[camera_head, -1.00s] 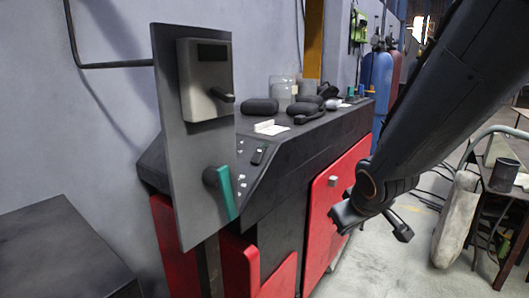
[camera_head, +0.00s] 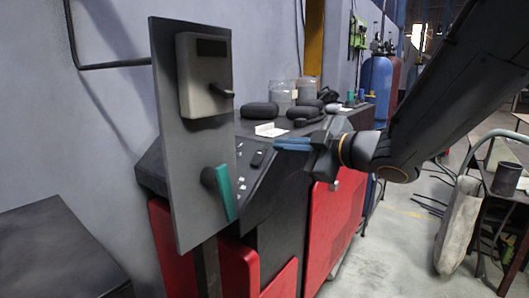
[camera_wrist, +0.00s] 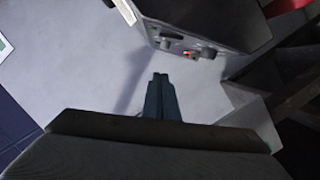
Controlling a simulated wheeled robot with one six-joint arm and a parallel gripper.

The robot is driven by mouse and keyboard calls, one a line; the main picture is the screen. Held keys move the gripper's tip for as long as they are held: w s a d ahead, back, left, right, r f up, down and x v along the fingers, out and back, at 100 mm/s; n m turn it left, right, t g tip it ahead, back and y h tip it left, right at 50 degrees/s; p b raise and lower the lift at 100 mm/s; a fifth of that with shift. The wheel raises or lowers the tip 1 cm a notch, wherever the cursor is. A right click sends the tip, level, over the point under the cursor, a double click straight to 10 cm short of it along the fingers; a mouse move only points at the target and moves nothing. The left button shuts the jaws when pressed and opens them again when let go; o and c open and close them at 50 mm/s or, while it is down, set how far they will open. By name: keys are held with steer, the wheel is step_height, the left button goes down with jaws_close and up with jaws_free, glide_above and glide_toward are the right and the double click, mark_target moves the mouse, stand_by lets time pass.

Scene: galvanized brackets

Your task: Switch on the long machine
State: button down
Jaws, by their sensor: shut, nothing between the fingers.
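The long machine (camera_head: 285,210) has a black sloped top and red front panels and stands along the wall. A grey upright panel (camera_head: 190,155) stands at its near end. It bears a grey box with a dark lever (camera_head: 222,91) and, lower down, a teal handle (camera_head: 225,192). Small buttons (camera_head: 239,163) sit on the machine's sloped face. My gripper (camera_head: 277,145) is shut and empty, its blue fingers pointing left toward the panel, apart from it. In the wrist view the fingers (camera_wrist: 161,80) are together, and a grey unit with a small red spot (camera_wrist: 188,54) shows beyond them.
Black rounded items (camera_head: 260,110) and clear jars (camera_head: 283,94) stand on the machine top. Gas cylinders (camera_head: 377,78) stand behind. A dark cabinet (camera_head: 55,250) is at the lower left.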

mark_target(258, 158)
steer(key=w+a+f, duration=0.1)
steer(key=w, duration=0.2)
steer(key=w+a+f, duration=0.1)
steer(key=w+a, duration=0.1)
steer(key=w, duration=0.1)
steer(key=w+a+f, duration=0.1)
steer(key=w+a, duration=0.1)
steer(key=w, duration=0.1)
steer(key=shift+a+f+p, duration=0.1)
steer(key=shift+f+p, duration=0.25)
steer(key=shift+w+d+f, duration=0.25)
steer(key=shift+w+f, duration=0.1)
steer(key=shift+f, duration=0.05)
steer(key=shift+a, duration=0.15)
